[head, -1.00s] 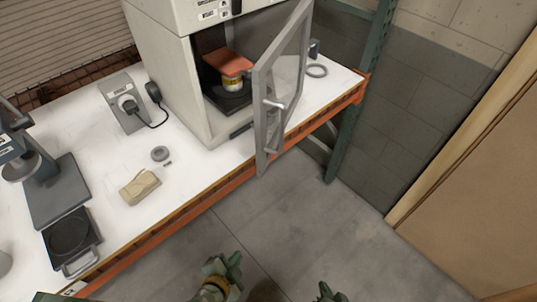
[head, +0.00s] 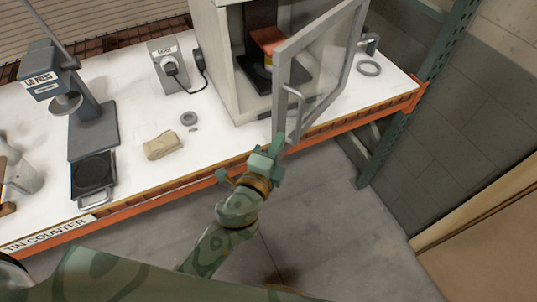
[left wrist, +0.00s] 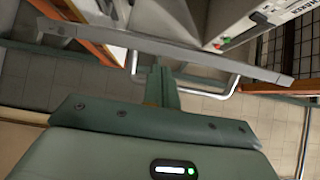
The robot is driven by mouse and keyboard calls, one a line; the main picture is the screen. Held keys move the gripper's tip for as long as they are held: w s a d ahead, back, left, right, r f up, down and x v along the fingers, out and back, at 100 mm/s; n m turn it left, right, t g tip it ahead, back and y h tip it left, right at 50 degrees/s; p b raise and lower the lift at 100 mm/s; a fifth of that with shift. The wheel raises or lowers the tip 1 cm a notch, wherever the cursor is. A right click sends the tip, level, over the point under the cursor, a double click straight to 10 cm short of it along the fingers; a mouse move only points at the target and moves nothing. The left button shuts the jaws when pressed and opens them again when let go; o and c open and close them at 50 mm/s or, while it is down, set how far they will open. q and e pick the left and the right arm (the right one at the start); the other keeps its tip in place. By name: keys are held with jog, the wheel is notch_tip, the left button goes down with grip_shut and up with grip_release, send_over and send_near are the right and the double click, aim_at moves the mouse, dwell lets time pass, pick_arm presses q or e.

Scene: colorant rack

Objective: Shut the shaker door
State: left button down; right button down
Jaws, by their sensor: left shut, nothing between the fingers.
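The shaker (head: 215,65) is a pale cabinet on the bench, with a can under an orange-red plate (head: 267,40) inside. Its door (head: 281,85), a grey frame with a clear pane and a bar handle (head: 295,105), stands open toward me. My left gripper (head: 277,148) is shut and empty at the lower near corner of the door. In the left wrist view the shut fingers (left wrist: 164,82) point at the grey door edge (left wrist: 165,47), which crosses the picture. I cannot tell whether they touch it. My right gripper is out of view.
The white bench (head: 225,140) has an orange front beam. On it are a lid press (head: 90,125), a grey box with a plug (head: 170,65), a tan block (head: 163,145) and grey rings (head: 369,68). A green rack post (head: 400,125) stands at right. The floor in front is open.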

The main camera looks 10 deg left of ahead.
pick_arm(q)
jog(key=shift+x, duration=0.9)
jog(key=shift+w+d, duration=0.1)
jog(key=shift+w, duration=0.05)
